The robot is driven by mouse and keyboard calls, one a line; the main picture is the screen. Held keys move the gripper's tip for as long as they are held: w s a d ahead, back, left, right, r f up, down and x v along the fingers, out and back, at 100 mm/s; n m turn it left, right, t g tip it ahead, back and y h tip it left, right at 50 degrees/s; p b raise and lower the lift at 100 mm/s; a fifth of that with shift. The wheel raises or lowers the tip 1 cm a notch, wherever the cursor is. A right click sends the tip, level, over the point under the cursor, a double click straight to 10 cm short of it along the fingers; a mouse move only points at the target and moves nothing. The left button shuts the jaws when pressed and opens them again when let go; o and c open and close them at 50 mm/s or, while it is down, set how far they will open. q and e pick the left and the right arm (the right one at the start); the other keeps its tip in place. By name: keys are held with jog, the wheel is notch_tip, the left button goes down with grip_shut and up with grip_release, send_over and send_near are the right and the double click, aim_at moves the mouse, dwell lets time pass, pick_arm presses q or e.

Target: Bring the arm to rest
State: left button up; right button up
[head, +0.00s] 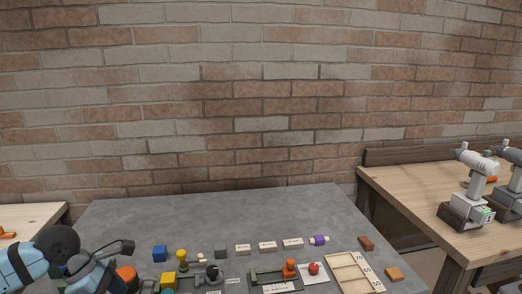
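My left arm, blue and black, comes in at the lower left of the head view. Its dark end, with the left gripper (118,256), is over the left front part of the grey table (200,215). The fingers are small and partly cut off by the lower edge, so I cannot tell whether they are open or hold anything. My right gripper is not in view.
Several small blocks, a red object (314,268) and a wooden tray (333,262) lie farther right. Power drills stand on the right wooden table (410,185). The grey table's back is clear.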

pick_arm(q)
jog(key=s+d+n+t+h, duration=0.2)
jog(key=d+n+t+h, duration=0.1)
jog(key=d+n+h, duration=0.55)
jog(key=s+d+n+t+h, duration=0.25)
jog(key=d+n+h, duration=0.3)
jog(key=d, duration=0.55)
jog(key=s+a+f+n+t+y, duration=0.1)
jog(key=s+f+n+y, duration=0.35)
jog(key=f+n, duration=0.5)
jog(key=s+a+f+n+t+y, duration=0.1)
jog(key=s+f+n+t+y, duration=0.15)
jog(key=f+n+y, duration=0.7)
jog(key=s+a+f+n+t+y, duration=0.1)
jog(key=s+f+n, duration=0.3)
jog(key=n, duration=1.1)
notch_tip(320, 180, up, 16)
jog(key=s+a+p, duration=0.1)
jog(key=p, duration=1.8)
jog(key=shift+a+f+y, duration=0.25)
jog(key=shift+a+y, duration=0.1)
jog(key=shift+y, duration=0.05)
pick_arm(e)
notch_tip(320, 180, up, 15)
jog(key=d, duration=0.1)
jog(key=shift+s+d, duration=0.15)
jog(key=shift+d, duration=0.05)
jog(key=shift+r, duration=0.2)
